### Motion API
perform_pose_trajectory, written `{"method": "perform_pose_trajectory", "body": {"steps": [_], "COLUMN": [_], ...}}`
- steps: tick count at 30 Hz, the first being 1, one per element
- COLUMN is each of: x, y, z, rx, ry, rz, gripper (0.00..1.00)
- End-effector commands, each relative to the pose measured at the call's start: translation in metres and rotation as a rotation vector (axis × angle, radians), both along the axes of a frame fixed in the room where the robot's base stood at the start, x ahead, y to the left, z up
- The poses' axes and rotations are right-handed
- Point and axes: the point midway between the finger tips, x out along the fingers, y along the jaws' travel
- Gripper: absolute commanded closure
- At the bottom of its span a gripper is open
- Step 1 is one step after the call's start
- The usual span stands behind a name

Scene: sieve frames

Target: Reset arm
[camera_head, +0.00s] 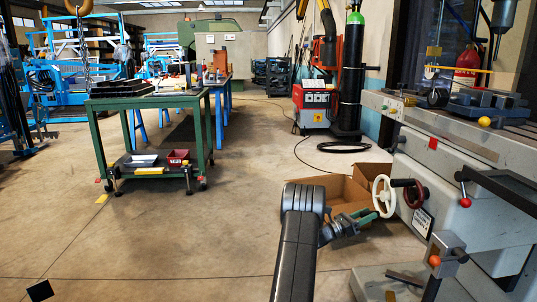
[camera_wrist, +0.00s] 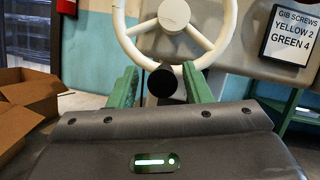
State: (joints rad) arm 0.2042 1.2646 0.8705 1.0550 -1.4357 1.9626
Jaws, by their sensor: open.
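My gripper (camera_head: 372,214) is at the end of my dark arm, beside the grey machine in the head view. Its two green fingers also show in the wrist view (camera_wrist: 159,86), spread apart with a gap between them. A white handwheel (camera_wrist: 207,57) is straight ahead there. Its black handle knob (camera_wrist: 162,82) appears between the fingers, with no visible contact. I cannot tell how deep the knob sits between them. In the head view the handwheel (camera_head: 376,193) is just beyond the gripper.
The grey machine (camera_head: 450,185) with levers fills the right side. Open cardboard boxes (camera_head: 345,190) lie behind my arm. A sign (camera_wrist: 290,36) reads "GIB SCREWS YELLOW 2 GREEN 4". A green trolley (camera_head: 150,101) stands at the left. The floor (camera_head: 180,245) left of my arm is mostly clear.

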Motion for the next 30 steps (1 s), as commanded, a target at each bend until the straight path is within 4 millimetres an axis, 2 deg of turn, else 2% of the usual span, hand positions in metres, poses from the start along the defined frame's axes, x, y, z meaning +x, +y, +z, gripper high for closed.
{"method": "perform_pose_trajectory", "body": {"steps": [5,23,24,30], "x": [-0.003,-0.026,-0.025,-0.017], "y": [0.021,0.131,0.115,0.077], "z": [-0.006,-0.049,-0.046,-0.033], "rx": [0.001,0.004,0.003,0.002], "ry": [0.001,0.005,-0.001,-0.003], "rz": [0.004,0.005,-0.002,-0.001], "gripper": [0.56,0.56,0.56,0.56]}}
